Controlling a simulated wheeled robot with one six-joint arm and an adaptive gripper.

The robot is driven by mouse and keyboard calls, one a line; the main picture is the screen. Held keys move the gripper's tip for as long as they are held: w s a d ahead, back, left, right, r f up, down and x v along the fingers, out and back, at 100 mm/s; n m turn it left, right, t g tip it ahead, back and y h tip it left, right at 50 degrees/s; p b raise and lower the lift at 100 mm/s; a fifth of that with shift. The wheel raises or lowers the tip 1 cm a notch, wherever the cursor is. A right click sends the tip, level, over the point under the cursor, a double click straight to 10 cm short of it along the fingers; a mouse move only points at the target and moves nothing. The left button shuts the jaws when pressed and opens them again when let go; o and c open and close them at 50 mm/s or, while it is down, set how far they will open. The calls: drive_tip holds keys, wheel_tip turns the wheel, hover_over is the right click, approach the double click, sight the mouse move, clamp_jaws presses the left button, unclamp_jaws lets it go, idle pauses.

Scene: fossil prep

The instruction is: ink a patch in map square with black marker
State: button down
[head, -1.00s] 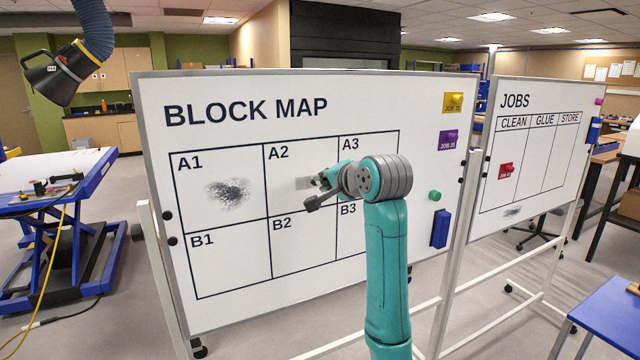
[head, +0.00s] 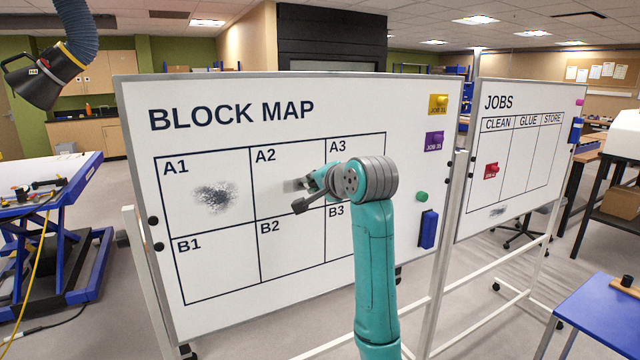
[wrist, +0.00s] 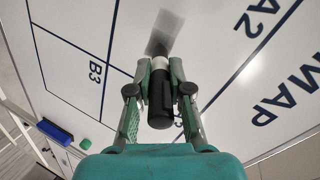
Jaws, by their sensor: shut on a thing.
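My gripper (wrist: 160,66) is shut on the black marker (wrist: 160,100), which has a black body and a pale collar. In the wrist view the marker's tip end meets a grey, streaky patch (wrist: 163,32); the tip itself is hard to make out. In the head view my gripper (head: 318,183) is at the block map board (head: 215,310), over the right part of square A2 (head: 285,165). The patch (head: 291,185) shows just left of the gripper, inside A2. My arm hides part of A3 and B3.
Square A1 holds a dark speckled smudge (head: 213,197). A green round magnet (head: 421,197) and a blue eraser (head: 428,229) are on the board's right side. The jobs board (head: 520,160) stands to the right, and a blue table (head: 605,315) is at the lower right.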

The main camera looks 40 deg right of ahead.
drive_tip(key=a, duration=0.2)
drive_tip(key=w+a, duration=0.1)
drive_tip(key=a, duration=0.1)
drive_tip(key=shift+w+a, duration=0.15)
drive_tip(key=shift+a, duration=0.2)
idle(0.3)
drive_tip(key=s+a, duration=0.1)
drive_tip(key=s, duration=0.4)
drive_tip(key=shift+s+a, duration=0.3)
drive_tip(key=shift+s, duration=0.1)
drive_tip(key=shift+s, duration=0.15)
drive_tip(key=shift+s+a, duration=0.2)
drive_tip(key=shift+s, duration=0.45)
drive_tip(key=shift+s+a, duration=0.2)
drive_tip(key=shift+s, duration=0.45)
